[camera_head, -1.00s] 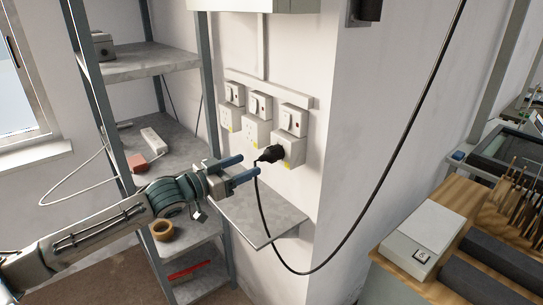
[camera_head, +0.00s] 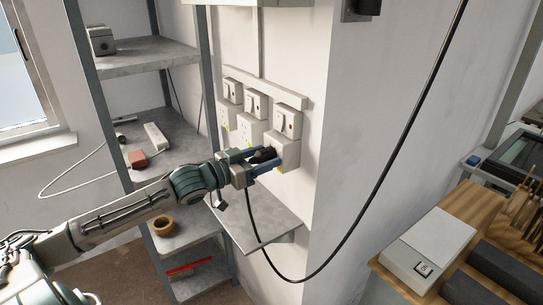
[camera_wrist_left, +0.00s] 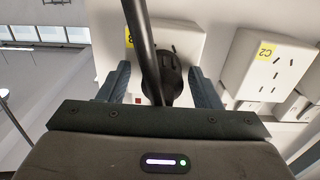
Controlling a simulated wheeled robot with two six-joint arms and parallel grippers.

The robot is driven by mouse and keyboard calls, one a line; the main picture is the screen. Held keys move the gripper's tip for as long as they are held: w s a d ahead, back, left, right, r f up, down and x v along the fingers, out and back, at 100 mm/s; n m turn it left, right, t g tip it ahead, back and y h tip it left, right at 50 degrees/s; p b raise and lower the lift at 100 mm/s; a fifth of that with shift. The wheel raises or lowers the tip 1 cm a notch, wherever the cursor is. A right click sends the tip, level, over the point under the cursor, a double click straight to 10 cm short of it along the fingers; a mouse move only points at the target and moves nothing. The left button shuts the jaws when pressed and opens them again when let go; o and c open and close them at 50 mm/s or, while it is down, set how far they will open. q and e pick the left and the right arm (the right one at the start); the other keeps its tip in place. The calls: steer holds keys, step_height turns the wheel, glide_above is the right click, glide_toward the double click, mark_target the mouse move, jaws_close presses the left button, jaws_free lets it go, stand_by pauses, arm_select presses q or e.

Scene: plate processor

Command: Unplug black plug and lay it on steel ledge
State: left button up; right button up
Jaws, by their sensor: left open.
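The black plug (camera_head: 262,155) sits in the rightmost wall socket (camera_head: 284,150), with its black cable (camera_head: 345,225) hanging down in a loop and rising up the wall. My left gripper (camera_head: 266,160) is open, with its blue fingers on either side of the plug. In the left wrist view the plug (camera_wrist_left: 170,75) lies between the two fingers (camera_wrist_left: 160,88), with a gap visible on each side, and the cable runs over it toward the camera. The steel ledge (camera_head: 258,225) is bare, fixed to the wall below the sockets. My right gripper is not in view.
Two more sockets with switches (camera_head: 247,128) are to the left of the plugged one. A grey shelf rack (camera_head: 160,60) stands at the left, holding a power strip (camera_head: 156,137) and a tape roll (camera_head: 162,225). A wooden bench (camera_head: 400,283) is at the right.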

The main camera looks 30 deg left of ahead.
arm_select(q)
steer(key=shift+a+f, duration=0.1)
steer(key=shift+a, duration=0.1)
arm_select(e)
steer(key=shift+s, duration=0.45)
arm_select(q)
steer(key=shift+d, duration=0.1)
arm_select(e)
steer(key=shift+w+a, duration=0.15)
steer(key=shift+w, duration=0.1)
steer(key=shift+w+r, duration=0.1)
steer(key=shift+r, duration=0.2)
arm_select(q)
jaws_close()
